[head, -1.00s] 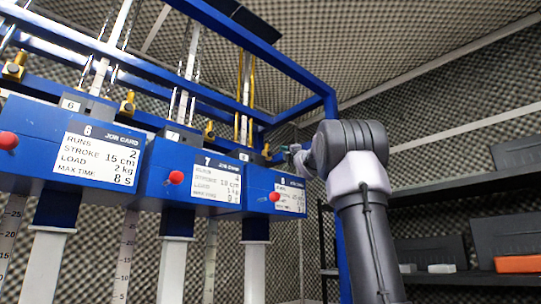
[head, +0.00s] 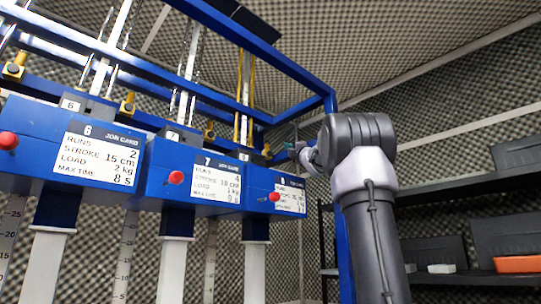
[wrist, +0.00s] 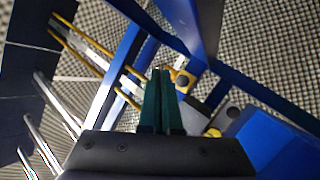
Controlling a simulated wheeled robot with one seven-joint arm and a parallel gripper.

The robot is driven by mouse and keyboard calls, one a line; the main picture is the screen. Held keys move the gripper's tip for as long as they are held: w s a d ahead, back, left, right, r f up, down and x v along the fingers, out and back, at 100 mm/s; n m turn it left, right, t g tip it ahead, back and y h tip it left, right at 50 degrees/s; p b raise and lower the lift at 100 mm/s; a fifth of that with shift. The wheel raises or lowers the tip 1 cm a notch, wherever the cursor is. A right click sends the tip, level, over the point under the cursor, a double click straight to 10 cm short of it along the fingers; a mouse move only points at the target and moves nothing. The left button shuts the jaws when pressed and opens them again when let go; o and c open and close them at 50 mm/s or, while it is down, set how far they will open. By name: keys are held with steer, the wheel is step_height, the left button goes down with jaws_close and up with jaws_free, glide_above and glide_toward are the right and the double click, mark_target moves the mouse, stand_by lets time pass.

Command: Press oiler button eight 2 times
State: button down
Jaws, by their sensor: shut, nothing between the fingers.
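The blue station 8 box (head: 258,180) stands at the right end of the row in the head view, with a job card (head: 289,198) and a red knob (head: 274,197) on its front. A small brass oiler (head: 266,150) sits above its right part; I take it as oiler eight, but no number on it is readable. My gripper (head: 291,152) is just right of this oiler. In the wrist view my green fingers (wrist: 159,72) are shut and empty. A brass fitting (wrist: 184,80) is close to the right of their tips; contact cannot be told.
Boxes 6 (head: 40,115) and 7 (head: 152,170) stand to the left, with more brass oilers (head: 127,103) above them. A blue frame post (head: 338,200) rises behind my arm. Dark shelves (head: 440,188) with boxes stand at the right. White guide columns hang below the boxes.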

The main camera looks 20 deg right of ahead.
mark_target(271, 153)
steer(key=w+a, duration=0.2)
steer(key=w, duration=0.4)
steer(key=shift+w+a, duration=0.2)
steer(key=shift+w, duration=0.15)
stand_by(1.7)
steer(key=shift+w+a, duration=0.15)
steer(key=shift+w, duration=0.2)
steer(key=shift+w+a+f, duration=0.2)
steer(key=shift+w+a, duration=0.1)
steer(key=shift+w, duration=0.4)
stand_by(1.2)
steer(key=shift+f, duration=0.1)
steer(key=shift+s+d+f, duration=0.2)
steer(key=shift+s+d, duration=0.05)
steer(key=shift+s, duration=0.4)
